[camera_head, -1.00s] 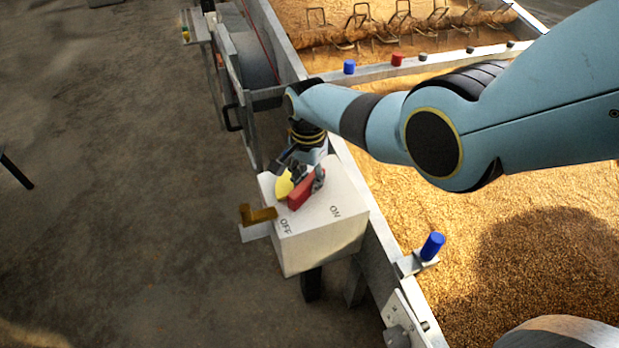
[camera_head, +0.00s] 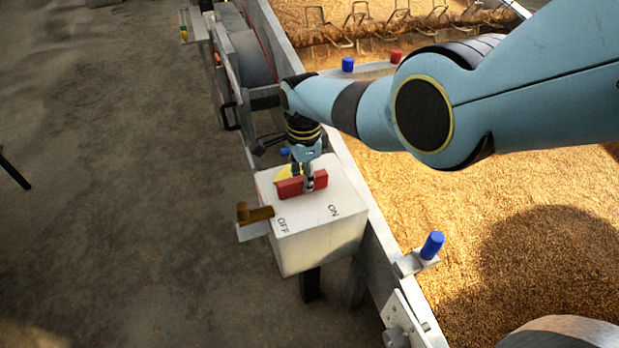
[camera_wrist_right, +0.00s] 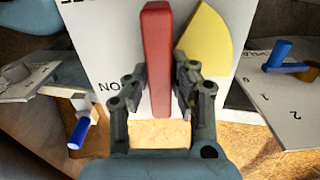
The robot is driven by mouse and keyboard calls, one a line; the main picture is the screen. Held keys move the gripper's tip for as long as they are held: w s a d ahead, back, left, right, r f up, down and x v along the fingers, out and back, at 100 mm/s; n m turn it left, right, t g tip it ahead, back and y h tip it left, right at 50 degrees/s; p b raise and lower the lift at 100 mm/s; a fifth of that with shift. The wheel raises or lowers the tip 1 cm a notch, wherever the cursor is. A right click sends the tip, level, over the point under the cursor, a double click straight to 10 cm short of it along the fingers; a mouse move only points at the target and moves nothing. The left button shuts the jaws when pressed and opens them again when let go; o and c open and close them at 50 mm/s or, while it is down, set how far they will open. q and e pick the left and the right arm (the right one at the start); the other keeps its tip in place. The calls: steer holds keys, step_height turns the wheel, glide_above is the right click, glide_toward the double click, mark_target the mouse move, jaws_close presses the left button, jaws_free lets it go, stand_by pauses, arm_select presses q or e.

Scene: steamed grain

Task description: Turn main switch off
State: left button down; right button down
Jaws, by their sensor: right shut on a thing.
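The main switch is a red bar handle (camera_head: 290,188) on top of a white box (camera_head: 320,235) marked OFF and ON, with a yellow sector beside the handle. The handle lies roughly left to right in the head view, its right end slightly higher. My right gripper (camera_head: 309,183) reaches down from behind and is shut on the red handle. In the right wrist view the red handle (camera_wrist_right: 156,50) stands between its two fingers, with the yellow sector (camera_wrist_right: 208,42) to the right and the ON mark to the left. My left gripper is not in view.
A brown lever (camera_head: 256,214) sticks out left of the box. A blue knob (camera_head: 432,245) stands on the metal wall to the right. Blue (camera_head: 348,64) and red (camera_head: 396,56) knobs sit farther back. Grain (camera_head: 480,200) fills the trough; the floor at left is open.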

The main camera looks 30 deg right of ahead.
stand_by(0.3)
steer(key=c, duration=1.1)
jaws_free()
steer(key=shift+r, duration=0.1)
step_height(320, 180, up, 12)
steer(key=shift+f, duration=0.1)
